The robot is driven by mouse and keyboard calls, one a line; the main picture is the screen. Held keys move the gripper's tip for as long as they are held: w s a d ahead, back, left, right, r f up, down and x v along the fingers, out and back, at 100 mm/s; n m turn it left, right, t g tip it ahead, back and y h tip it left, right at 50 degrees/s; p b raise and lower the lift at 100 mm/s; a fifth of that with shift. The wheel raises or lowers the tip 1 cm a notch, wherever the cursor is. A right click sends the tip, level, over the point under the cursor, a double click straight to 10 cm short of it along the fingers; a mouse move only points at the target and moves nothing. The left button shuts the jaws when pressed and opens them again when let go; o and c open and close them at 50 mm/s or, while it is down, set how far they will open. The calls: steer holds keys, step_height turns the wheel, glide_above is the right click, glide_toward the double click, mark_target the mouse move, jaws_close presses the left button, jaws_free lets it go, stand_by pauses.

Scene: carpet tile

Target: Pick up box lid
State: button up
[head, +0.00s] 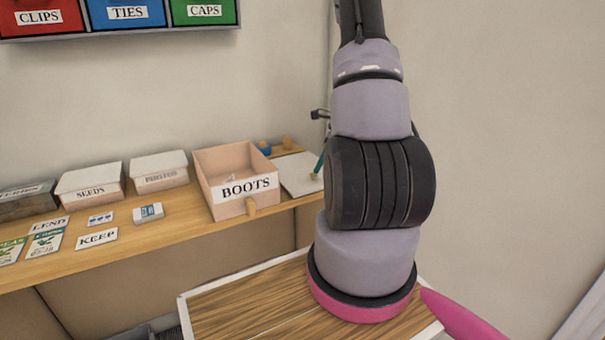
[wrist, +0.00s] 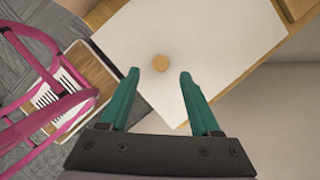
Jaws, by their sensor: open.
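The box lid (wrist: 215,35) is a flat white panel with a round wooden knob (wrist: 161,63). In the head view the lid (head: 294,170) lies on the wooden shelf, right of the open-topped BOOTS box (head: 240,181), partly hidden behind my arm. My gripper (wrist: 158,75) has two green fingers, open and empty. In the wrist view the knob shows between and just beyond the fingertips, one finger to each side. I cannot tell how high the tips are above the lid. In the head view only a bit of green finger shows beside my arm.
Left along the shelf (head: 180,229) are a SEEDS box (head: 91,184), another lidded box (head: 159,172), cards and a small pack (head: 148,212). A blue round item (head: 264,148) stands behind the lid.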

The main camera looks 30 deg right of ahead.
steer(key=x, duration=0.3)
steer(key=shift+w+a+f, duration=0.15)
steer(key=shift+f, duration=0.15)
jaws_close()
steer(key=shift+r, duration=0.1)
